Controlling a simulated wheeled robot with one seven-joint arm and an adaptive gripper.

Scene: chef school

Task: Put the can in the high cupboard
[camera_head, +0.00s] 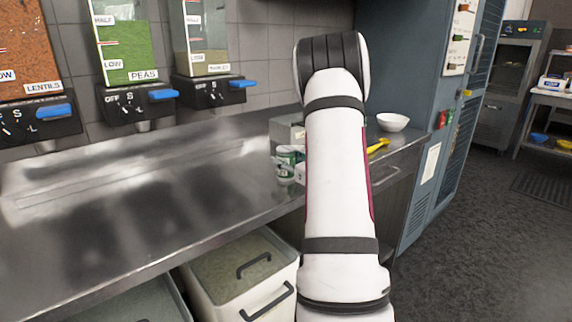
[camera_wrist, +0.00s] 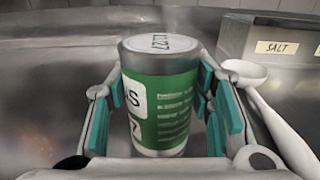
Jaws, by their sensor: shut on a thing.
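The can (camera_wrist: 160,100) has a green and white label and a silver lid marked with dark writing. It stands upright between the fingers of my gripper (camera_wrist: 158,112) in the wrist view. The teal finger pads are on both sides of it and the gripper is shut on it. The gripper is mostly hidden there behind the arm. The high cupboard cannot be made out in either view.
The steel counter (camera_head: 130,200) is mostly clear to the left. A salt container (camera_wrist: 275,42) and a white ladle-like utensil (camera_wrist: 245,72) are close to the can. A white bowl (camera_head: 393,122) and a yellow utensil (camera_head: 378,145) lie right of my arm. Dispensers (camera_head: 125,50) hang on the wall.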

